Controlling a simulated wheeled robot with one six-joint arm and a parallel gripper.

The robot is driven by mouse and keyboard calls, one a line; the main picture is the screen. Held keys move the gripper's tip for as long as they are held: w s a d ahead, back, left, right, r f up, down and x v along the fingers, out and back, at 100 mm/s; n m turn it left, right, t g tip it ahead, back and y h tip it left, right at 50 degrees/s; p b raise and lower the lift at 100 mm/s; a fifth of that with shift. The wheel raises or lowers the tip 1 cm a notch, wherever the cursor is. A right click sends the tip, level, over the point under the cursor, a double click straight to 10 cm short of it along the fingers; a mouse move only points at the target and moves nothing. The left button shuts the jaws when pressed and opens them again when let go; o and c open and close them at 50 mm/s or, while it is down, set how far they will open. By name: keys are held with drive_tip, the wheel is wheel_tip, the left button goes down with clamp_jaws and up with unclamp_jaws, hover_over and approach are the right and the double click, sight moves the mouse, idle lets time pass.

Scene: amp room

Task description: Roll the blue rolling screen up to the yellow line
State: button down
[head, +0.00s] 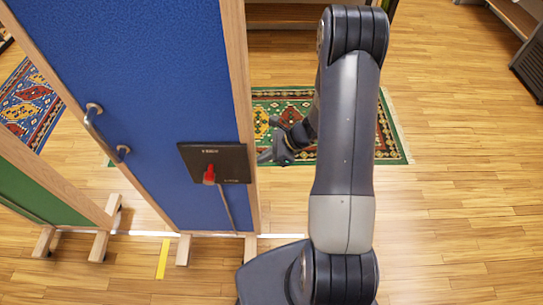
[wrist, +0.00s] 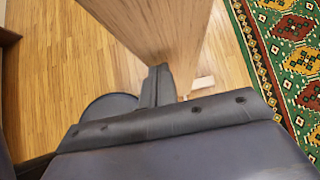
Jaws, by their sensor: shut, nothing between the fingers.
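The blue rolling screen (head: 165,100) stands upright in a wooden frame, left of my arm in the head view. It carries a metal handle (head: 105,134) and a black plate with a red knob (head: 209,174). The yellow line (head: 163,258) is a short strip on the floor near the screen's foot. My gripper (head: 283,148) is shut and empty, just right of the screen's wooden edge. In the wrist view the wooden edge (wrist: 160,35) rises close by the gripper fingers (wrist: 160,88). I cannot tell whether they touch it.
A green panel (head: 40,190) in a wooden frame on feet stands at the left. A green patterned rug (head: 392,140) lies behind my arm, and a red and blue rug (head: 28,105) lies at far left. The wooden floor at right (head: 460,210) is clear.

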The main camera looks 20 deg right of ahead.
idle(0.3)
drive_tip(key=w+a+b, duration=0.1)
drive_tip(key=a, duration=0.2)
drive_tip(key=w+a+b, duration=0.1)
drive_tip(key=a, duration=0.1)
drive_tip(key=w+a, duration=0.1)
drive_tip(key=a, duration=0.2)
drive_tip(key=shift+a+b, duration=0.35)
drive_tip(key=shift+b, duration=0.05)
drive_tip(key=shift+a+r, duration=0.15)
drive_tip(key=shift+s+d, duration=0.1)
drive_tip(key=shift+d, duration=0.35)
drive_tip(key=d, duration=0.2)
drive_tip(key=s+d, duration=0.1)
drive_tip(key=shift+s+d+r, duration=0.1)
drive_tip(key=shift+d+r, duration=0.1)
drive_tip(key=shift+d, duration=0.2)
approach(250, 156)
drive_tip(key=w+f, duration=0.2)
drive_tip(key=f, duration=0.1)
drive_tip(key=shift+a+f+b, duration=0.1)
drive_tip(key=shift+b, duration=0.2)
